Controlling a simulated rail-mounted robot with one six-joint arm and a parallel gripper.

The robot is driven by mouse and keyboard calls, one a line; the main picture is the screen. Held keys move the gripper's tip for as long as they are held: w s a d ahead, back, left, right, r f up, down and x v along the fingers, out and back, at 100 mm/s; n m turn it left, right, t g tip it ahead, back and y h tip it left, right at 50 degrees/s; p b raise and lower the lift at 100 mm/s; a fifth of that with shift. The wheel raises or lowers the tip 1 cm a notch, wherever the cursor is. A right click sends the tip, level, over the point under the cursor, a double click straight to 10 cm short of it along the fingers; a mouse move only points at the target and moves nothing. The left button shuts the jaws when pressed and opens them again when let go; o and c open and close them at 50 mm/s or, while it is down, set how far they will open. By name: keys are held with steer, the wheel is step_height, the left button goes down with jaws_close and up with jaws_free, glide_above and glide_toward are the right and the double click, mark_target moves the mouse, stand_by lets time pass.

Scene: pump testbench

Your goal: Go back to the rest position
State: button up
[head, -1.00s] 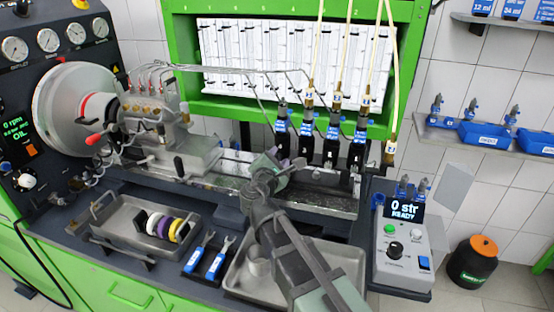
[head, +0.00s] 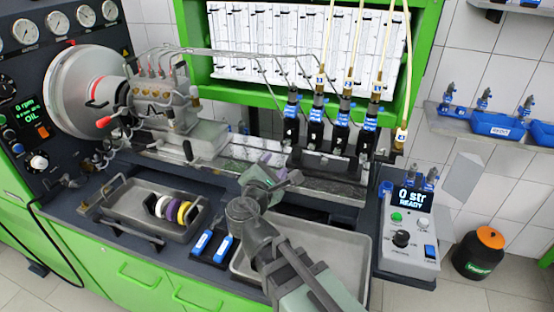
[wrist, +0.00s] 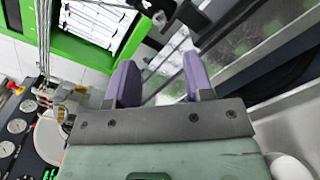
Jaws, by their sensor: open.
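My gripper shows in the wrist view (wrist: 160,80) with its two purple fingers apart and nothing between them. In the head view my gripper (head: 268,165) is above the bench, in front of the grey metal rail of the pump testbench (head: 262,155). It is left of the row of blue-labelled injectors (head: 315,130) and right of the injection pump (head: 160,100). My arm reaches up from the bottom edge and covers part of the bench and of the large metal tray (head: 340,255).
A small tray (head: 120,205) holds white, purple and yellow rings (head: 172,210). A control box (head: 408,235) reading "0 str READY" stands at the right. Blue bins (head: 500,124) sit on a wall shelf. A black canister (head: 480,255) stands on the floor.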

stand_by(0.3)
steer(key=s+d+f+m+g, duration=0.2)
steer(key=d+f+m+g, duration=0.2)
steer(key=m, duration=0.2)
steer(key=s+d+f+m+g, duration=0.3)
steer(key=f+m+g, duration=0.2)
steer(key=s+d+f+m+g+p, duration=0.1)
steer(key=s+d+f+m+g, duration=0.1)
steer(key=d+f+m+g, duration=0.2)
steer(key=shift+s+d+f+m+g, duration=0.15)
steer(key=shift+s+f+m, duration=0.05)
steer(key=shift+m, duration=0.45)
steer(key=shift+s+d+f+m+g, duration=0.15)
steer(key=shift+f+m, duration=0.05)
steer(key=shift+m, duration=0.45)
steer(key=s+d+m+g+y, duration=0.1)
steer(key=d+m+y, duration=0.1)
steer(key=s+d+f+m+g+y+p, duration=0.1)
steer(key=s+d+m+g+y, duration=0.1)
steer(key=shift+s+d+m+g, duration=0.2)
steer(key=shift+d+m+g, duration=0.1)
steer(key=shift+d, duration=0.1)
steer(key=shift+m+y, duration=0.3)
steer(key=shift+m, duration=0.6)
steer(key=d, duration=0.5)
steer(key=shift+w+d, duration=0.1)
steer(key=shift+d, duration=0.25)
